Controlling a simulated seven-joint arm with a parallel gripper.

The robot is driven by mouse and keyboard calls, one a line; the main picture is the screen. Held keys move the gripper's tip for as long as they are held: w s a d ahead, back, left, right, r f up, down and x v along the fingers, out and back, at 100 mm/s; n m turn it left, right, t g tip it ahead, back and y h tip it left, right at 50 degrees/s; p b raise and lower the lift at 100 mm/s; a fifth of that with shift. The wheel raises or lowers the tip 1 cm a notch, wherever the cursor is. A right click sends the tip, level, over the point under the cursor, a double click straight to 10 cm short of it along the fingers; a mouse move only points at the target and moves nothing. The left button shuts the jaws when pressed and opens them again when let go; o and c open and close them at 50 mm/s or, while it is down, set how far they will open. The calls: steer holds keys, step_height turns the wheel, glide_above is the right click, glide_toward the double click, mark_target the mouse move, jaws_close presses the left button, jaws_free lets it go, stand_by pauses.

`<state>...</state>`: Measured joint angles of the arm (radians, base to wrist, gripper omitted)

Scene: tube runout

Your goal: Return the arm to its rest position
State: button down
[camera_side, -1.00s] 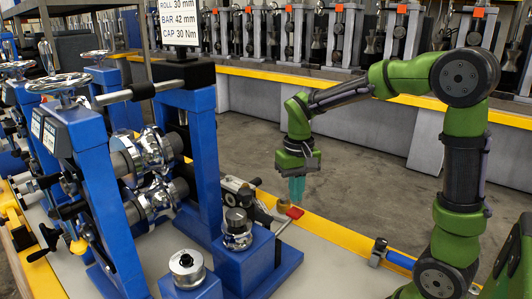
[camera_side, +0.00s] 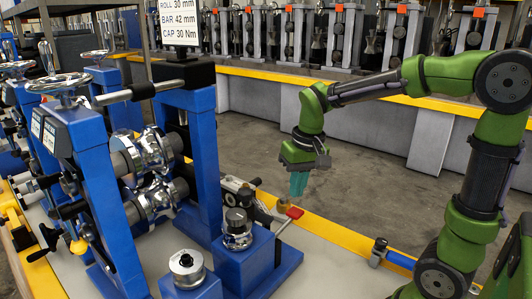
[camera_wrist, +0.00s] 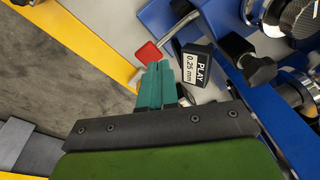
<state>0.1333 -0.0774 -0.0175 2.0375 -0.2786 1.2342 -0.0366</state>
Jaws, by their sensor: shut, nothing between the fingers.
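My gripper (camera_side: 298,184) has teal fingers that point down, on a green arm in the side view. It is shut and empty, hanging above and behind the red-tipped lever (camera_side: 291,212), apart from it as far as I can tell. In the wrist view my gripper's teal fingertips (camera_wrist: 158,66) are together, and the red lever tip (camera_wrist: 149,53) shows just past them.
The blue roll stand (camera_side: 205,150) with steel rollers (camera_side: 150,155) stands at left. Two blue blocks carry metal parts (camera_side: 187,267). A label reading PLAY 0.25 mm (camera_wrist: 194,67) shows in the wrist view. The grey floor (camera_side: 265,145) behind is open.

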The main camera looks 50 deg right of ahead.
steer(key=s+a+r+n+t+y, duration=0.1)
steer(key=s+a+r+t, duration=0.2)
steer(key=s+a+t, duration=0.2)
steer(key=shift+s+a+r+n+t+y, duration=0.35)
steer(key=shift+s+a, duration=0.7)
steer(key=shift+s, duration=0.9)
